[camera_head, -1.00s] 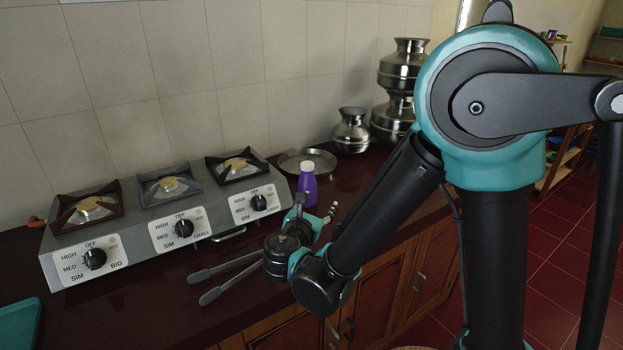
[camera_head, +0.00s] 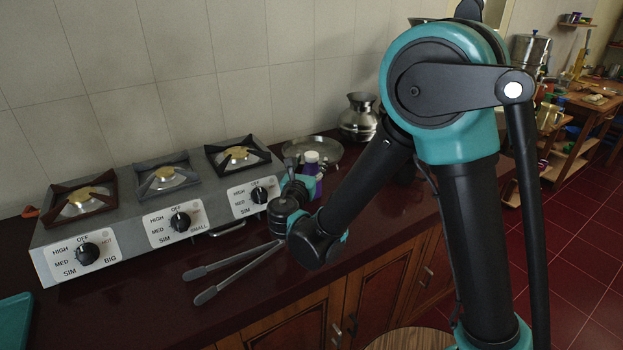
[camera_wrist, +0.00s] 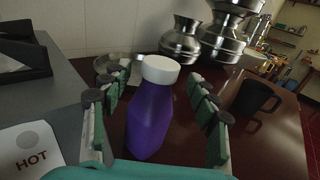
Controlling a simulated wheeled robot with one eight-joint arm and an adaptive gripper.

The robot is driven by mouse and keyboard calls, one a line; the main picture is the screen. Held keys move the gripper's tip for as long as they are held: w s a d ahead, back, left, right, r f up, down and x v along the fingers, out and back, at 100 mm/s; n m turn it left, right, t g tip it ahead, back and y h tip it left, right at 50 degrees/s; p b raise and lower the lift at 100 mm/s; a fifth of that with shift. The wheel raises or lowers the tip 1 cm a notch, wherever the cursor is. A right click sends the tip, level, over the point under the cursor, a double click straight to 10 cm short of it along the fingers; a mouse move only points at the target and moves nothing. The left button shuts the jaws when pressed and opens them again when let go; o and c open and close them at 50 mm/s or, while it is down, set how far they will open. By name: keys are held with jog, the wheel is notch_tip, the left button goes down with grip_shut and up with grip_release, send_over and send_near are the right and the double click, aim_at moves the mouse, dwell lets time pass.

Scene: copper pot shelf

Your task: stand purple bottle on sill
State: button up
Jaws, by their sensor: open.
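The purple bottle (camera_head: 311,165) with a white cap stands upright on the dark red counter (camera_head: 160,305), right of the stove, partly hidden by my gripper (camera_head: 302,182) in the head view. In the wrist view the bottle (camera_wrist: 150,120) is between the open fingers of my gripper (camera_wrist: 161,90), with a gap visible on both sides. I cannot make out a sill in either view.
A grey three-burner stove (camera_head: 165,215) stands at left. A steel plate (camera_head: 325,150) and steel pots (camera_head: 358,118) stand behind the bottle. Grey tongs (camera_head: 235,272) lie in front. A dark mug (camera_wrist: 252,98) stands right of the bottle in the wrist view.

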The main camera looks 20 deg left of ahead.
jog(key=shift+w+a+f, duration=0.15)
jog(key=shift+w, duration=1.35)
jog(key=shift+w+a+f, duration=0.15)
jog(key=shift+w, duration=1.35)
grip_shut()
